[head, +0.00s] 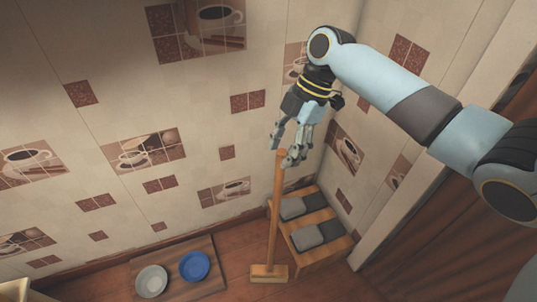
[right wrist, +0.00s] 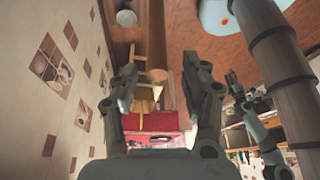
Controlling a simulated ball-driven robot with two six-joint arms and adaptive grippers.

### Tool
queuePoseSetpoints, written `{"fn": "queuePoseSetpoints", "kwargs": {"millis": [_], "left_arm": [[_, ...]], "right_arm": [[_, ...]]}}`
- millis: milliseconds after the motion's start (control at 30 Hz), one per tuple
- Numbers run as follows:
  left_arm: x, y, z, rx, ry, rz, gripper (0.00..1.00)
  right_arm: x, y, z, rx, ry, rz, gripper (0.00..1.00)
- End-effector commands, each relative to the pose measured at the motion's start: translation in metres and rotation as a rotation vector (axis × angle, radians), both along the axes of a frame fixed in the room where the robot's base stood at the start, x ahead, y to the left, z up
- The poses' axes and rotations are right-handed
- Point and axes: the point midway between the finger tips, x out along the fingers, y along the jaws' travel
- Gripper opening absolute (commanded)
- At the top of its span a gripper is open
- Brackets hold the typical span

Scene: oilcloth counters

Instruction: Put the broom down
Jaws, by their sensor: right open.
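The broom (head: 275,215) stands upright on the floor, with a long wooden handle and a block-like wooden head (head: 269,272) at the bottom. My right gripper (head: 287,146) is open at the top end of the handle. In the right wrist view, the handle (right wrist: 157,40) shows between the two spread fingers of my right gripper (right wrist: 168,92), with a gap on each side. My left gripper is outside the head view. What looks like my left gripper (right wrist: 238,90) shows small at the right of the right wrist view, and its fingers are unclear.
A low wooden bench (head: 322,254) with grey pads stands right beside the broom. To the left, a grey dish (head: 151,281) and a blue dish (head: 194,266) sit on a brown mat (head: 213,248). The tiled wall (head: 200,120) is close behind. A pale door frame (head: 400,225) stands at right.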

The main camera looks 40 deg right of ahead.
Motion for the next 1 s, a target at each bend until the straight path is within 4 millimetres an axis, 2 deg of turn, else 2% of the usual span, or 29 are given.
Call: {"fn": "queuePoseSetpoints", "kwargs": {"millis": [200,333,500,667,767,867,900,967,1000], "left_arm": [[-0.001,-0.001,0.0,-0.001,0.002,0.001,0.4],[-0.004,0.0,0.0,-0.001,0.006,0.0,0.4],[-0.006,0.002,0.0,0.002,0.01,0.0,0.4],[-0.007,0.003,0.0,0.003,0.01,-0.001,0.4],[-0.007,0.003,0.0,0.003,0.01,-0.001,0.4],[-0.007,0.003,0.0,0.004,0.011,-0.001,0.4],[-0.007,0.004,0.0,0.004,0.011,-0.001,0.4],[-0.007,0.004,0.0,0.004,0.011,-0.001,0.4],[-0.007,0.004,0.0,0.004,0.011,-0.001,0.4]], "right_arm": [[0.0,-0.021,0.048,-0.005,-0.002,0.001,0.46],[0.0,-0.029,0.07,-0.004,-0.001,0.001,0.46],[-0.001,-0.035,0.085,-0.002,0.0,-0.001,0.46],[-0.001,-0.036,0.082,-0.001,0.007,-0.023,0.46],[-0.001,-0.041,0.046,-0.008,0.04,-0.166,0.46],[-0.012,-0.053,-0.031,-0.041,0.102,-0.452,0.46],[-0.024,-0.06,-0.07,-0.067,0.128,-0.587,0.46],[-0.052,-0.069,-0.13,-0.118,0.16,-0.787,0.46],[-0.077,-0.074,-0.167,-0.156,0.173,-0.907,0.46]]}}
